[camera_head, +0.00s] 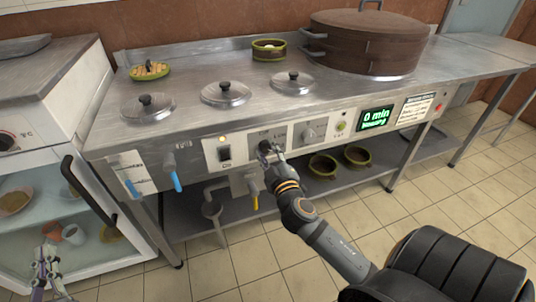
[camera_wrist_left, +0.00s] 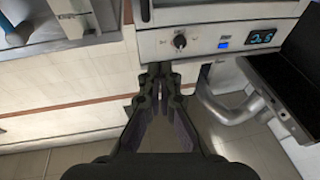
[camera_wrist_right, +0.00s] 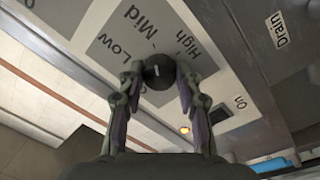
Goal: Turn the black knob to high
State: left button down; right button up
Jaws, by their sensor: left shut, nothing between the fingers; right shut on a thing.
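The black knob (camera_wrist_right: 159,72) shows in the right wrist view, on a grey plate (camera_wrist_right: 124,38) marked Low, Mid and High; another label is mostly hidden. Its short white mark points roughly up in that picture, nearest Mid; the exact setting is hard to tell. My right gripper (camera_wrist_right: 155,78) is shut on the knob, a fingertip on either side. In the head view, my right gripper (camera_head: 267,151) is at the counter's front panel and covers most of the knob. My left gripper (camera_head: 47,268) is shut and empty at the lower left, also seen in the left wrist view (camera_wrist_left: 160,76).
The front panel also carries a switch (camera_head: 224,153), a grey knob (camera_head: 309,133) and a green display (camera_head: 376,118). Blue (camera_head: 176,181) and yellow (camera_head: 253,191) handles stick out below. A brown stockpot (camera_head: 367,45) stands on top. A glass-fronted cabinet (camera_head: 62,200) is at left.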

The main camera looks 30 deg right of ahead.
jog(key=m, duration=0.3)
jog(key=m+b, duration=0.1)
jog(key=m, duration=0.2)
jog(key=shift+f+m+g+h, duration=0.1)
jog(key=shift+m+g+h, duration=0.2)
jog(key=shift+m, duration=1.2)
pick_arm(q)
jog(key=s+r+t+h, duration=0.1)
jog(key=s+r+t, duration=0.1)
jog(key=r, duration=0.4)
jog(key=s+r+m+t, duration=0.1)
jog(key=s+r+t, duration=0.1)
jog(key=r+t, duration=0.2)
jog(key=shift+s+d+r+h, duration=0.15)
jog(key=shift+s+r+h, duration=0.2)
jog(key=shift+r, duration=0.85)
pick_arm(e)
jog(key=shift+m, duration=1.1)
jog(key=o, duration=1.1)
jog(key=shift+a, duration=0.1)
pick_arm(q)
jog(key=shift+r, duration=0.1)
pick_arm(e)
jog(key=shift+o, duration=0.2)
jog(key=v, duration=0.7)
jog(key=shift+s, duration=0.25)
